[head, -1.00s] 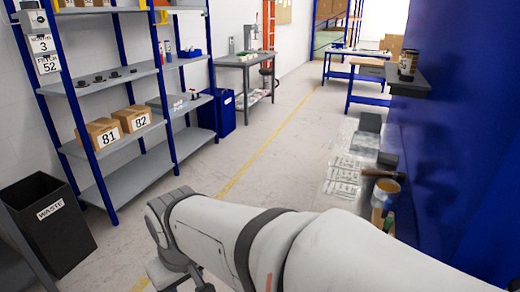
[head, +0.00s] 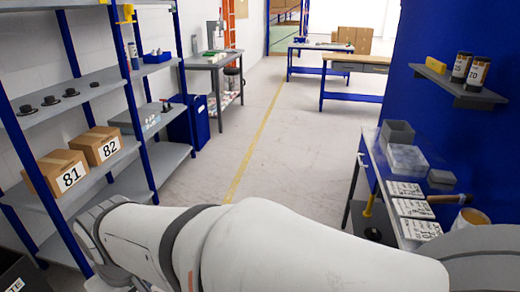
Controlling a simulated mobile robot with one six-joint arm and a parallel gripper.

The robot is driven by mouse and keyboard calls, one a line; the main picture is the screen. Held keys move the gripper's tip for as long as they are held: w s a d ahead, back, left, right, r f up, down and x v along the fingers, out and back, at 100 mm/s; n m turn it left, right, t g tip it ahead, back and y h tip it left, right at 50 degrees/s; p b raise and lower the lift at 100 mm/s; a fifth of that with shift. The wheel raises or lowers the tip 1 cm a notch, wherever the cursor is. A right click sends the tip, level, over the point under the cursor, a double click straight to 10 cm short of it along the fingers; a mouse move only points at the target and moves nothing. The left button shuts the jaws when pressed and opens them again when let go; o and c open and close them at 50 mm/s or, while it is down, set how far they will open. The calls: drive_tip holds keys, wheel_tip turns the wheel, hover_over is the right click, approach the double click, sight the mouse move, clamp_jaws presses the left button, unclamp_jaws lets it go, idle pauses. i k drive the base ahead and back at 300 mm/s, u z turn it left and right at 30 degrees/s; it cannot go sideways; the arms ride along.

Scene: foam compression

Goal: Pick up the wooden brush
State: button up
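A brown wooden-looking handle (head: 450,198) lies on the workbench at the right, beside a pale tub; it may be the wooden brush, but it is too small to be sure, and I see no bristles. The workbench (head: 373,148) has a grey top. My own arm crosses the bottom of the head view and hides part of the floor and the near bench end. My gripper is not in view.
On the bench are a grey bin (head: 397,133), a clear box (head: 407,160), white labelled cards (head: 410,208) and the tub (head: 470,219). A wall shelf (head: 455,88) holds two jars. Shelving with boxes (head: 62,172) stands left. The aisle floor (head: 290,150) is clear.

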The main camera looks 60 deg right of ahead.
sight(463, 197)
drive_tip(key=u, duration=0.05)
drive_tip(key=i, duration=1)
drive_tip(key=z, duration=2.8)
drive_tip(key=i, duration=1.8)
drive_tip(key=z, duration=1.55)
drive_tip(key=i, duration=0.15)
drive_tip(key=z, duration=1)
